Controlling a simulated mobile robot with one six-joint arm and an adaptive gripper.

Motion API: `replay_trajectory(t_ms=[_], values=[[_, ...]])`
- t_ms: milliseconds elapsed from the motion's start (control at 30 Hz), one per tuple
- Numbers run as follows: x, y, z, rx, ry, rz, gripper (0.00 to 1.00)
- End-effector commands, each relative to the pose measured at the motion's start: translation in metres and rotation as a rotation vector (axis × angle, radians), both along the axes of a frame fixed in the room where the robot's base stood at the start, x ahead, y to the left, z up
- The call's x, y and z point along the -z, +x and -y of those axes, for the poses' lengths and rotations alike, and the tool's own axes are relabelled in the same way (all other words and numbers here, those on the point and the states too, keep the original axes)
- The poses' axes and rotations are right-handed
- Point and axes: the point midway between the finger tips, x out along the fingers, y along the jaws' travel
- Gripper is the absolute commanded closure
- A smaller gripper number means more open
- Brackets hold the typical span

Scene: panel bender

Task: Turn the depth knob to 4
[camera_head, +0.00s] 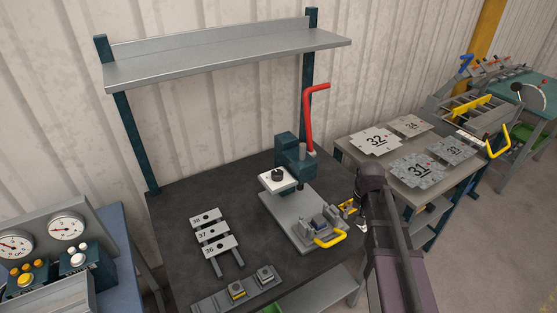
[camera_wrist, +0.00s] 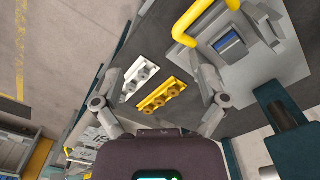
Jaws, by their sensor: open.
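The depth knob appears to be the black round knob (camera_head: 278,175) on the white plate at the front of the small press (camera_head: 294,152). Its setting is too small to read. In the head view my gripper (camera_head: 363,234) is at the right edge of the dark bench, to the right of the press and apart from the knob. In the wrist view my gripper (camera_wrist: 155,70) has its two fingers spread and holds nothing. The knob cannot be made out in the wrist view, where the dark press body (camera_wrist: 295,135) shows at the right.
A red lever (camera_head: 313,120) rises from the press. The press base carries a yellow handle (camera_head: 330,241). A yellow block (camera_wrist: 161,96) and a silver block (camera_wrist: 140,76) lie near my fingers. Numbered plates (camera_head: 214,233) lie left. A shelf (camera_head: 228,56) spans above.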

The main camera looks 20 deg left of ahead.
Motion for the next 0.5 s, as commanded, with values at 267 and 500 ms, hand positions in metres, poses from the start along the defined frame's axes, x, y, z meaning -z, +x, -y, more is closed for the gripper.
replay_trajectory(t_ms=[267, 500], values=[[-0.066, 0.036, -0.079, -0.017, 0.0, 0.0, 0.08], [-0.114, 0.056, -0.151, -0.029, 0.0, 0.0, 0.08]])
